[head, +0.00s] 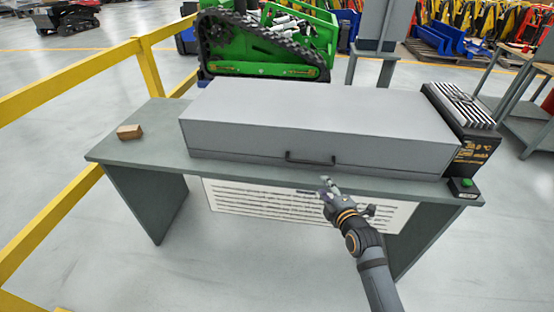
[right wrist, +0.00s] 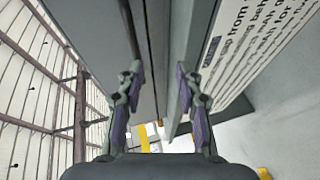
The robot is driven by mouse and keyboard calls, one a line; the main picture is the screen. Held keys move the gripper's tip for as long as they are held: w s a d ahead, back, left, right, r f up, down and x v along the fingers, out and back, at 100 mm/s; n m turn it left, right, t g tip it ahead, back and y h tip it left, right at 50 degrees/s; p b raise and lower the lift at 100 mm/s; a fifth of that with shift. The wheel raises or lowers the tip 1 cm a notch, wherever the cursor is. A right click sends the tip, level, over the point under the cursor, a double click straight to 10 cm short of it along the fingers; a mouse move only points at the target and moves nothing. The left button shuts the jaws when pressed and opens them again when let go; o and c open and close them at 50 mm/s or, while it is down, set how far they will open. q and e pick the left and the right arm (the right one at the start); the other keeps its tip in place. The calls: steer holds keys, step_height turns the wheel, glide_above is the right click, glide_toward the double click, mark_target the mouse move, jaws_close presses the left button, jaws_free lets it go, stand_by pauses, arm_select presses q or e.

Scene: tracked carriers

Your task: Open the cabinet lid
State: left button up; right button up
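The cabinet (head: 300,125) is a long grey box lying on a grey-green table. Its lid is closed, with a seam along the lower front. A black bar handle (head: 311,160) sits at the middle of the front. My right gripper (head: 327,188) is just in front of and below the handle, apart from it as far as the head view shows. In the right wrist view, my right gripper (right wrist: 159,72) has its fingers spread and nothing between them. Grey cabinet and table surfaces lie beyond the fingertips; I cannot make out the handle there. My left gripper is not in view.
The table (head: 160,125) has a small brown block (head: 130,131) at its left. A black unit with a striped top (head: 465,120) stands against the cabinet's right end, near a green button (head: 467,182). A yellow railing (head: 90,78) runs along the left. A green tracked machine (head: 270,45) stands behind.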

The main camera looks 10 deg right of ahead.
mark_target(310, 162)
steer(key=shift+n+t+y, duration=0.3)
steer(key=shift+n, duration=0.2)
steer(key=w+a, duration=0.1)
steer(key=w, duration=0.2)
steer(key=w+r, duration=0.1)
steer(key=w, duration=0.3)
steer(key=w+a, duration=0.1)
steer(key=w, duration=0.3)
steer(key=shift+a+r, duration=0.25)
steer(key=shift+a, duration=0.1)
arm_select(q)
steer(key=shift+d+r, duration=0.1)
arm_select(e)
steer(key=shift+s, duration=0.1)
jaws_close()
